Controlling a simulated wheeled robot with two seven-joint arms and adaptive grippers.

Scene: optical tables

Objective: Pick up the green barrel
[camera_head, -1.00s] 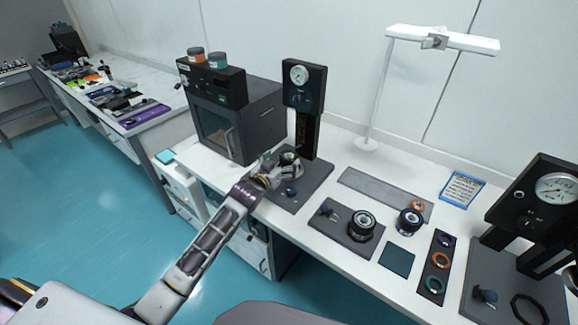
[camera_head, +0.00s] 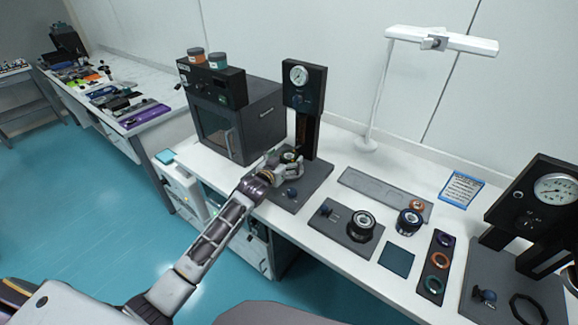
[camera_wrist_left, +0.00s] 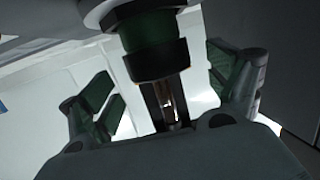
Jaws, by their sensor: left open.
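The green barrel (camera_head: 289,156) is a small dark cylinder with a green part, under the press with a round dial. In the left wrist view the barrel (camera_wrist_left: 152,45) is large, with a green band above a black ring. My left gripper (camera_head: 288,167) is at the barrel and partly hides it. In the left wrist view my left gripper (camera_wrist_left: 163,88) is open, with one green-padded finger on each side of the barrel and gaps showing. My right gripper is not in view.
The black press (camera_head: 304,100) stands just behind the barrel, and a dark oven (camera_head: 232,130) stands to its left. A small blue knob (camera_head: 291,191) is in front on the same base plate. Lens mounts (camera_head: 362,225) and a second press (camera_head: 540,215) are to the right.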

